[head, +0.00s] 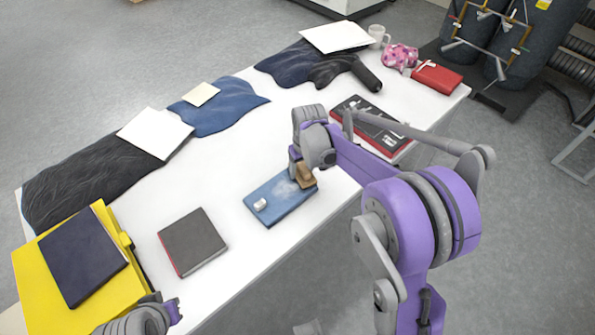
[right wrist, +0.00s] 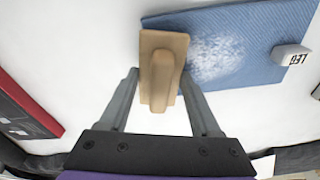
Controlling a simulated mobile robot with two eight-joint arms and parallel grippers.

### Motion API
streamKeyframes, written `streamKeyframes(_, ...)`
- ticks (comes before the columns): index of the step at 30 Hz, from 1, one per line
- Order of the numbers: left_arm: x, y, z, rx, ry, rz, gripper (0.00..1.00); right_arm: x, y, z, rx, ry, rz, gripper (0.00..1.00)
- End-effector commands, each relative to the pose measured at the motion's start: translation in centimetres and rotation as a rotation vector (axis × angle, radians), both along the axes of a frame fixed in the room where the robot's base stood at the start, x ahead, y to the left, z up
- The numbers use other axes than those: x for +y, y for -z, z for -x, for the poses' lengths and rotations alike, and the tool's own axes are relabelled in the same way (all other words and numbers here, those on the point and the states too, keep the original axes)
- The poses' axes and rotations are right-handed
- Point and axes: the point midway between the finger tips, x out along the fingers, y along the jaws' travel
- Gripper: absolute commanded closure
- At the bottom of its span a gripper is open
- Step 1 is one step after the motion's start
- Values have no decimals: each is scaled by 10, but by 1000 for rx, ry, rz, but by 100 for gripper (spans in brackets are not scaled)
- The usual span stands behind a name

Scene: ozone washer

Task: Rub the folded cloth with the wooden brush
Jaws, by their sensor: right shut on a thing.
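The folded cloth (head: 278,203) is a flat blue rectangle on the white table, with a pale whitish patch on it. It also shows in the right wrist view (right wrist: 255,62). The wooden brush (right wrist: 163,65) is light brown with a raised grip, at the cloth's edge beside the pale patch. My right gripper (right wrist: 163,92) is shut on the brush's grip. In the head view the brush (head: 305,176) is partly hidden by the gripper; whether it presses on the cloth I cannot tell. My left gripper (head: 172,308) is at the lower left, partly cut off, its jaws unclear.
A small white lettered block (right wrist: 292,55) sits on the cloth. A dark book (head: 192,242) lies to the left, a yellow case (head: 35,275) at the table's left end. A black-and-red box (head: 372,125) lies to the right. Dark and blue cloths line the far edge.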

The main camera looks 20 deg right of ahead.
Motion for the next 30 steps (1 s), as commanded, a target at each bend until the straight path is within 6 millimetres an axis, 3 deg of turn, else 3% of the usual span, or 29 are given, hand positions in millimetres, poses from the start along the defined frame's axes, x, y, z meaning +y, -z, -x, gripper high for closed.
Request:
streamKeyframes(7, 0, 0, 0, 0, 0, 0, 100, 5, -1, 2, 1, -1, 0, 96)
streamKeyframes(30, 0, 5, 1, 2, 0, 0, 100, 55, 1, 21, 2, -2, -2, 96)
